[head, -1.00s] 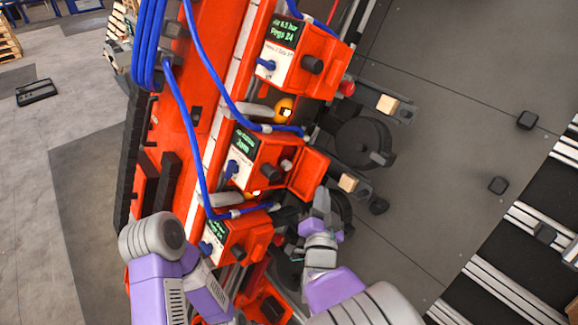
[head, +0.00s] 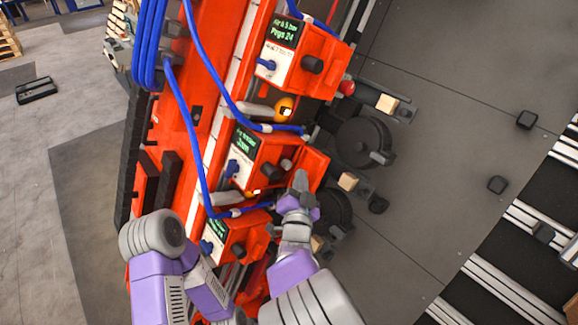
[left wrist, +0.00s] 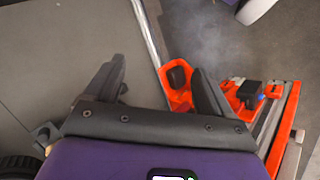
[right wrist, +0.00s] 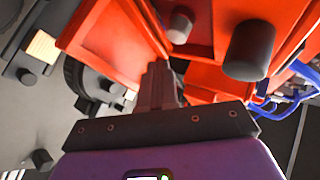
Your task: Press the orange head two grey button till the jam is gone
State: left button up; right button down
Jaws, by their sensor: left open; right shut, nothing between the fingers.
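Head two, the middle orange head (head: 262,158), has a green-lettered screen (head: 244,140) whose lower line seems to read "Jam". On its front are a dark knob (head: 268,176) and a smaller grey button (head: 286,165). In the right wrist view the grey button (right wrist: 180,24) is ahead of the fingers, beside the bigger dark knob (right wrist: 250,50). My right gripper (head: 300,181) is shut and empty, its tips just below the grey button and apart from it. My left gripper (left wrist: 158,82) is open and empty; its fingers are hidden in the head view.
An orange flap (head: 313,166) stands out beside head two, close to my right fingers. Another orange head (head: 300,60) is above and one (head: 232,238) below. Blue hoses (head: 185,115) loop across the heads.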

jog(key=shift+w+a, duration=0.45)
jog(key=shift+w+a, duration=0.1)
jog(key=shift+w, duration=0.05)
dwell(1.7)
jog(key=shift+w+a+b, duration=0.15)
jog(key=shift+a+b, duration=0.05)
jog(key=shift+b, duration=0.2)
jog(key=shift+w+a, duration=0.35)
dwell(0.7)
jog(key=shift+s+d, duration=0.1)
jog(key=shift+d, duration=0.05)
jog(key=shift+s+d+b, duration=0.5)
jog(key=shift+s+b, duration=0.05)
jog(key=shift+b, duration=0.05)
